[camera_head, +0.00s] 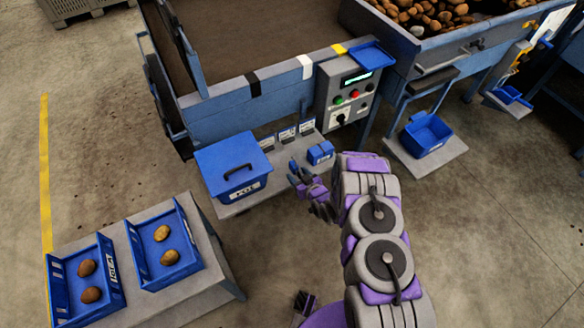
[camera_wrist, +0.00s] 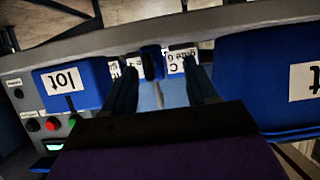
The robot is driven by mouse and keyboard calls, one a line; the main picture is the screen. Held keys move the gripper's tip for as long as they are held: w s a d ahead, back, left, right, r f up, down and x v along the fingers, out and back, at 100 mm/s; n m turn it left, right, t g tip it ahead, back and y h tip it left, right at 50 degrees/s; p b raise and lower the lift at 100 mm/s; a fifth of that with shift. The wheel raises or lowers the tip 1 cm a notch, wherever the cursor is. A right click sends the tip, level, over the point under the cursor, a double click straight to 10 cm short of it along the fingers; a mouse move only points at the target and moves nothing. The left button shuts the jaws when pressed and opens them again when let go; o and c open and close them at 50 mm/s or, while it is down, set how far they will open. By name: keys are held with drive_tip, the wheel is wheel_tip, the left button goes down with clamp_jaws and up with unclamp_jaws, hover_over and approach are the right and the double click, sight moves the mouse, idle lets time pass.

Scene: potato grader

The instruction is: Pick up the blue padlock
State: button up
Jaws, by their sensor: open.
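The blue padlock (camera_head: 293,164) looks like a small upright blue piece on the grey shelf, left of a small blue box. In the wrist view, which is upside down, a small dark-blue piece that looks like the padlock (camera_wrist: 151,62) shows between my fingers, nearer the left one. My gripper (camera_head: 308,190) is open and empty in front of the shelf, just short of the padlock. Its two dark fingers (camera_wrist: 160,68) point towards the shelf in the wrist view. I cannot tell whether the padlock is fully between the fingertips.
A small blue box (camera_head: 320,152) stands close right of the padlock. A large lidded blue box (camera_head: 235,172) stands to the left. Label cards (camera_head: 287,133) stand behind. A control box (camera_head: 345,92) rises above right. A table (camera_head: 206,282) with potato trays is at lower left.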

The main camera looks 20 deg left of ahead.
sight(297, 172)
drive_tip(key=w, duration=0.1)
drive_tip(key=w+a+f+b, duration=0.1)
drive_tip(key=shift+w, duration=0.3)
drive_tip(key=shift+w+a+f, duration=0.2)
drive_tip(key=shift+w+a, duration=0.05)
drive_tip(key=shift+a, duration=0.6)
drive_tip(key=shift+d+f, duration=0.1)
drive_tip(key=shift+d, duration=0.15)
drive_tip(key=c, duration=1)
drive_tip(key=shift+a, duration=0.1)
drive_tip(key=shift+c, duration=0.2)
